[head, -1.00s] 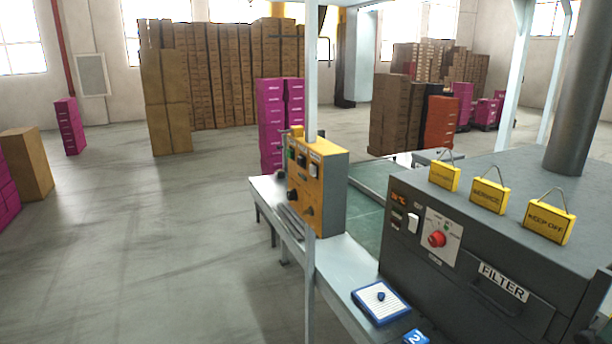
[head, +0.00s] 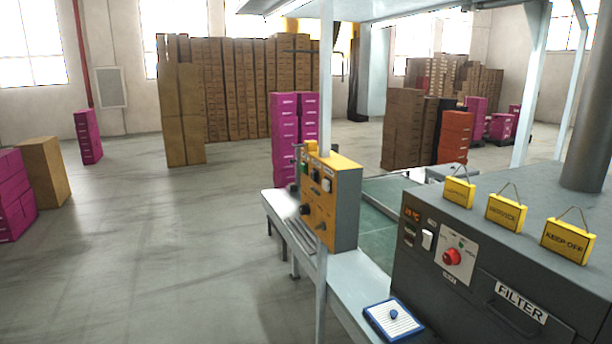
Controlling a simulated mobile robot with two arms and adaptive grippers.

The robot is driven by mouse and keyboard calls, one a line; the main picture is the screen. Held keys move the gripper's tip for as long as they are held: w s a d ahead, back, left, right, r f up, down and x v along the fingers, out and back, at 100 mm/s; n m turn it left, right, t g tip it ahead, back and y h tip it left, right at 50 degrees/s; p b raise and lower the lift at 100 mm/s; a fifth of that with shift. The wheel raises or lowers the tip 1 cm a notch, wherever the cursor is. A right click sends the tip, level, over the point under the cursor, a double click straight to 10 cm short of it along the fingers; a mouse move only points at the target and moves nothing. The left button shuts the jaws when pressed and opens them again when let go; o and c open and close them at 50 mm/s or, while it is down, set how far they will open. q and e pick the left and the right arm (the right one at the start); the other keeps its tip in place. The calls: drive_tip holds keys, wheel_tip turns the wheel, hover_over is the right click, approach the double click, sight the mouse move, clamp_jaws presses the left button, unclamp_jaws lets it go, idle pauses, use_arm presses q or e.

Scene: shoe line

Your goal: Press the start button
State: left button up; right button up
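A yellow-orange control box (head: 334,202) with a grey side stands on the pale bench, partly behind a thin white post. Its face carries several dark knobs and buttons, and a green one (head: 305,171) shows near its upper left. To the right, a dark grey machine (head: 420,273) has a panel with a red knob (head: 452,257), a white switch and a small lit orange display. No label reading start is legible. Neither of my grippers is in view.
A blue-edged white tray (head: 408,332) with a blue knob lies on the bench (head: 352,283). Yellow signs, one reading KEEP OFF (head: 567,241), stand on the machine. Stacked brown boxes (head: 235,90) and pink boxes (head: 88,137) stand farther back. The grey floor (head: 170,260) at left is clear.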

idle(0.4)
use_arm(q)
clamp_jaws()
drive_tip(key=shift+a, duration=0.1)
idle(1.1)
